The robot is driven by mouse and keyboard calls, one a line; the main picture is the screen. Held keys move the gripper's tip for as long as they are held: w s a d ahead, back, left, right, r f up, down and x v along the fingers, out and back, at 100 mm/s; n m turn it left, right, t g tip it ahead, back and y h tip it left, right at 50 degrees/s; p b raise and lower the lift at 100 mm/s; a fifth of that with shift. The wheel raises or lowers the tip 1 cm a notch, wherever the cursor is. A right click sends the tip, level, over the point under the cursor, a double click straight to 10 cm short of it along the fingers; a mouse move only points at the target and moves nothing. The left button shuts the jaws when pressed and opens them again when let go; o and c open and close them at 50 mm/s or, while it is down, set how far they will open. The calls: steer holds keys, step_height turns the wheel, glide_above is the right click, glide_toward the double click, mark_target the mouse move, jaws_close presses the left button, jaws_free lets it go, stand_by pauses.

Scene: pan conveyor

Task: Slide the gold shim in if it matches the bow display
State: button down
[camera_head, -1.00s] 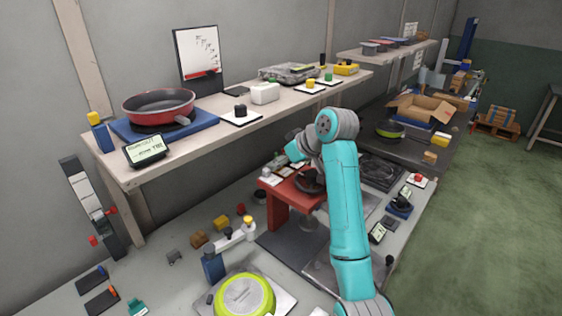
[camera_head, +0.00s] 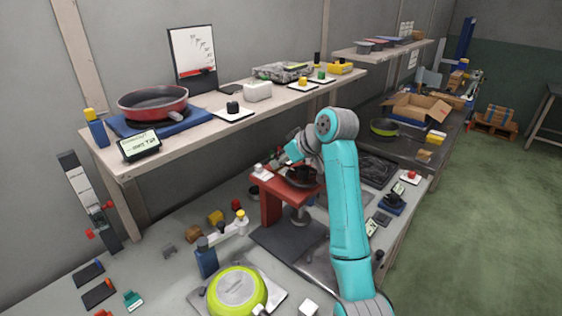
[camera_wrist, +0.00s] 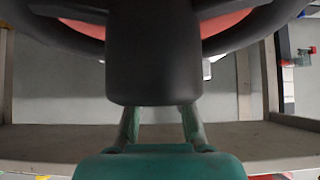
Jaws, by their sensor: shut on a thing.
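My gripper (camera_wrist: 163,130) is shut on a black handle (camera_wrist: 153,60) in the wrist view; a red and black curved thing, probably a pan, shows behind it. In the head view my gripper (camera_head: 298,153) is partly hidden by my arm, above a dark round thing (camera_head: 302,177) at the red stand (camera_head: 268,207). I cannot pick out the gold shim. A tilted display (camera_head: 140,146) stands at the shelf's front left, and a smaller display (camera_head: 372,227) stands on the bench by my arm. Their text is too small to read, so I cannot tell which shows bow.
A red pan (camera_head: 152,101) sits on a blue base on the shelf (camera_head: 205,128). A lime-green pan (camera_head: 237,291) lies upside down at the bench front. Small coloured blocks and a post fixture (camera_head: 206,260) stand left of the red stand. An open cardboard box (camera_head: 418,108) is farther back.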

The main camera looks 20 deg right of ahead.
steer(key=c, duration=1.1)
jaws_free()
steer(key=shift+s+d+r, duration=0.1)
steer(key=v, duration=0.7)
steer(key=shift+s, duration=0.1)
steer(key=shift+d, duration=0.15)
